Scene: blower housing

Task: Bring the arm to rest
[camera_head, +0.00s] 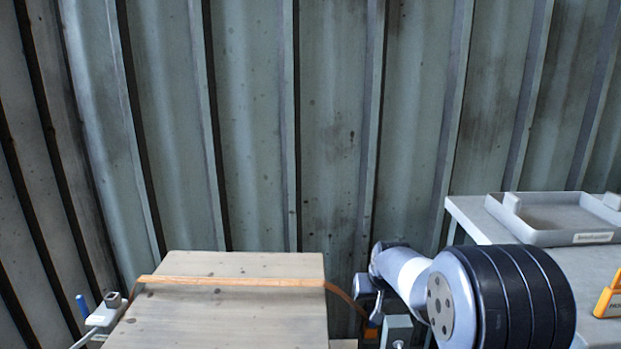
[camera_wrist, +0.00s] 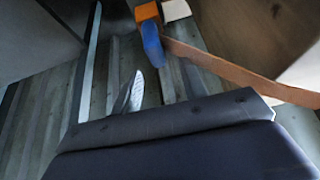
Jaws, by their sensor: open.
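My arm shows at the lower right of the head view, bent, with its large black ribbed joint nearest the camera. My gripper (camera_wrist: 160,88) shows in the wrist view past the dark wrist body. One pale finger is clear; the other is dim and hard to make out. It is open, and I see nothing held in it. In the head view the gripper end is small and partly hidden by the arm, beside the right edge of the wooden-topped block.
The wooden-topped block (camera_head: 230,312) carries an orange strap (camera_head: 230,281); the strap (camera_wrist: 240,75) also crosses the wrist view, near a blue-and-orange fitting (camera_wrist: 151,38). A grey table (camera_head: 470,219) at right bears a grey tray (camera_head: 565,239) and an orange item (camera_head: 608,298). A corrugated wall closes the back.

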